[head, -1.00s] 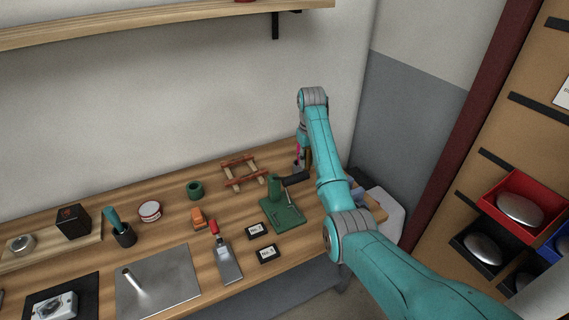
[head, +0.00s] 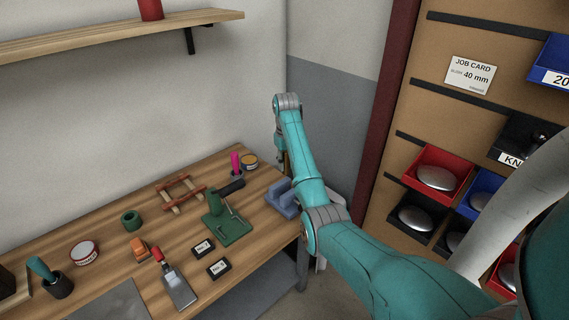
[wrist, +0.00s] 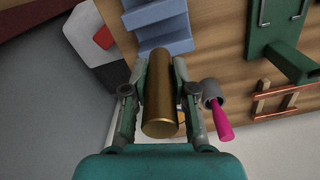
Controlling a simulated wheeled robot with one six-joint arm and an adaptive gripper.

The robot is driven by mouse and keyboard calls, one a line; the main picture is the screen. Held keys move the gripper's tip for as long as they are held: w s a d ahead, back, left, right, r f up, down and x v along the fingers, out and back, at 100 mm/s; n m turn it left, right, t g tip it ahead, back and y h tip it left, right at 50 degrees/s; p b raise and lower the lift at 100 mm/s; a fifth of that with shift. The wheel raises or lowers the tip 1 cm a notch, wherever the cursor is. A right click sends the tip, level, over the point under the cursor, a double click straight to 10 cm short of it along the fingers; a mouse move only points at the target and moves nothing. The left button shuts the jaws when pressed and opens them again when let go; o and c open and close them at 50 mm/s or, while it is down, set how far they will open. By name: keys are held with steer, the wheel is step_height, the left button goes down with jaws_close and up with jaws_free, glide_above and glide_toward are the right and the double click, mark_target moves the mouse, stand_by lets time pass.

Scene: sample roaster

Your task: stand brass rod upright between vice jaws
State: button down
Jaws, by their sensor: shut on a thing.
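The brass rod (wrist: 161,92) is in my gripper (wrist: 160,70), which is shut on it with a finger on each side in the wrist view. The rod's round near end faces the wrist camera. A blue-grey stepped block with raised parts, which looks like the vice (wrist: 158,18), lies beyond the rod's far end. In the head view the vice (head: 281,199) sits at the bench's right end, partly behind my arm. There my gripper (head: 284,160) is mostly hidden by the arm, above and behind the vice. The rod looks apart from the vice; the gap between its jaws is unclear.
A pink-handled tool (wrist: 221,122) in a grey holder stands close beside my gripper in the wrist view. A yellow-topped tin (head: 250,161), a green stand (head: 226,228) and a wooden rack (head: 180,193) are on the bench (head: 108,220). A wall borders the back.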

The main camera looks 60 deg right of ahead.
glide_toward(286, 188)
steer(key=shift+s+a+f, duration=0.15)
steer(key=shift+s+a, duration=0.2)
steer(key=shift+a, duration=0.25)
steer(key=shift+s+a+f, duration=0.15)
steer(key=shift+s+a, duration=0.2)
steer(key=shift+a, duration=0.25)
steer(key=shift+f, duration=3.35)
steer(key=c, duration=0.9)
jaws_free()
steer(key=shift+o, duration=0.2)
steer(key=shift+r, duration=0.1)
step_height(286, 188, up, 12)
steer(key=shift+f, duration=0.1)
